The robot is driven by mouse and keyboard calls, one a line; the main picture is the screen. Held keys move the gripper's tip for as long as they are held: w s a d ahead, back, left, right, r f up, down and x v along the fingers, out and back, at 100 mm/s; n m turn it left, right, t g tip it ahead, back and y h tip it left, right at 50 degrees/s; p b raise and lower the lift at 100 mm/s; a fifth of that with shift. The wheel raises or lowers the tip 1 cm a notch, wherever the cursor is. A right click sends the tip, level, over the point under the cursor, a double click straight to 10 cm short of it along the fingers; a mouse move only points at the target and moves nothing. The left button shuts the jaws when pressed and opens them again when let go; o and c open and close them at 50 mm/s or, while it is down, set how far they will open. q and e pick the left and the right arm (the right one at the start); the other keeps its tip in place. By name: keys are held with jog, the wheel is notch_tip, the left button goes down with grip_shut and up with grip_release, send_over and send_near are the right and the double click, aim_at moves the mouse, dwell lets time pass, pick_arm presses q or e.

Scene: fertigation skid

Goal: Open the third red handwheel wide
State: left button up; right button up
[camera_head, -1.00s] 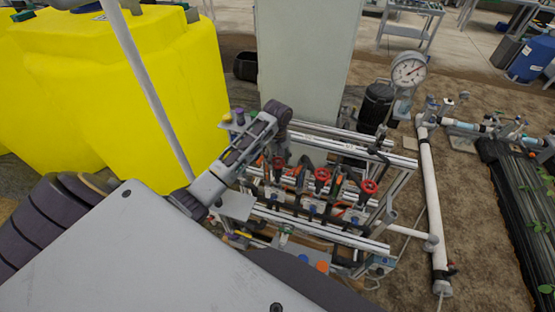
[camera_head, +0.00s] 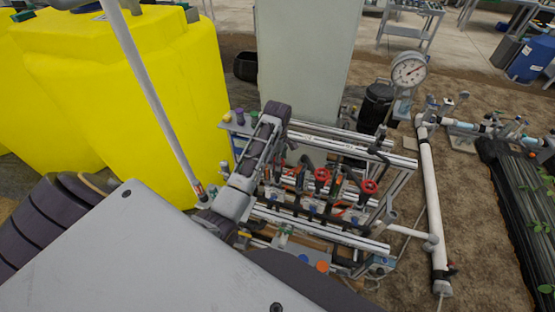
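Three red handwheels show on the skid's valve row. The right-hand one, third from the left (camera_head: 369,187), is in plain view, and the middle one (camera_head: 321,174) stands to its left. Only part of the leftmost handwheel (camera_head: 281,162) shows, close beside my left arm (camera_head: 245,172). My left arm rises from the lower left and bends at the left end of the skid. I cannot make out its gripper's fingers, which seem hidden behind the arm. The third handwheel is clear of my arm. How far it is turned cannot be told. My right gripper is not in view.
The skid's metal rails (camera_head: 330,229) run in front of and behind the valves. A yellow tank (camera_head: 150,90) is at left, a pale cabinet (camera_head: 308,60) behind.

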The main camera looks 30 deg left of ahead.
pick_arm(q)
jog(key=shift+w+r, duration=0.1)
dwell(0.4)
jog(key=o, duration=1)
